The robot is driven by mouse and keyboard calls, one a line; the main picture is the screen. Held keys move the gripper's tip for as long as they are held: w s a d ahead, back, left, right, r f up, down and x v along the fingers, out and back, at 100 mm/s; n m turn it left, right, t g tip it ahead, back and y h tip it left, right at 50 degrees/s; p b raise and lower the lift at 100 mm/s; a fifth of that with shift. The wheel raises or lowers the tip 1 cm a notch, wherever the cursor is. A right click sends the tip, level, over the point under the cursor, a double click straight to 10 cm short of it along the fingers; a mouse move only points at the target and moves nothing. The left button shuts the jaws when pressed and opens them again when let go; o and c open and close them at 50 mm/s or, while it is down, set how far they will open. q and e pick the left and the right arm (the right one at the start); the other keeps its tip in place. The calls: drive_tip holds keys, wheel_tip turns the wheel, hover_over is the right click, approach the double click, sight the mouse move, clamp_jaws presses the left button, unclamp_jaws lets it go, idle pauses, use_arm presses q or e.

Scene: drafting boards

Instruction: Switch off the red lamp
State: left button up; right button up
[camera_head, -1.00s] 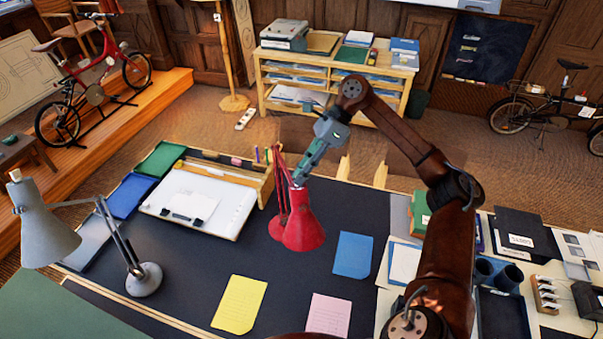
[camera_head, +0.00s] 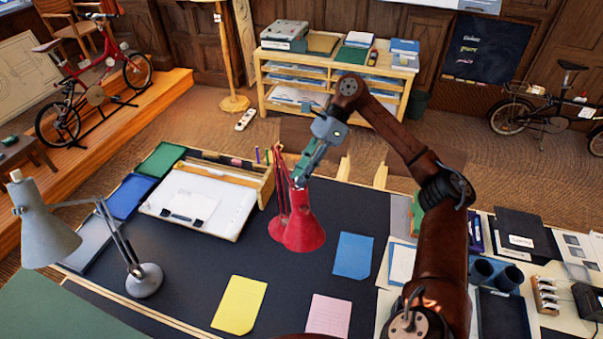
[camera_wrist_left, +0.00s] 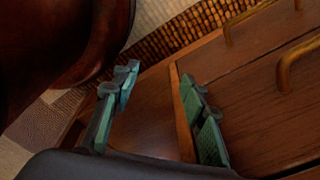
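The red lamp (camera_head: 304,232) stands on the dark desk mat in the head view, its shade tilted down. The inside of the shade and the bulb are hidden, so I cannot tell whether it is lit. My right gripper (camera_head: 299,180) reaches down to the top of the red shade. Its narrow fingers look closed together, with the tips at or just above the shade; contact is not clear. My left gripper (camera_wrist_left: 160,78) shows in the left wrist view, its fingers apart with nothing between them. It is not visible in the head view.
A grey lamp (camera_head: 50,232) stands at the left of the desk. A white drawing board (camera_head: 225,203), a yellow sheet (camera_head: 239,305), a pink sheet (camera_head: 328,315) and a blue sheet (camera_head: 353,255) lie around the red lamp. Wooden drawer fronts (camera_wrist_left: 255,90) are near my left gripper.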

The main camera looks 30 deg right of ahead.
drive_tip(key=shift+o, duration=0.8)
drive_tip(key=shift+d+r, duration=0.1)
drive_tip(key=v, duration=1.1)
drive_tip(key=shift+d+r, duration=0.25)
drive_tip(key=shift+d, duration=0.05)
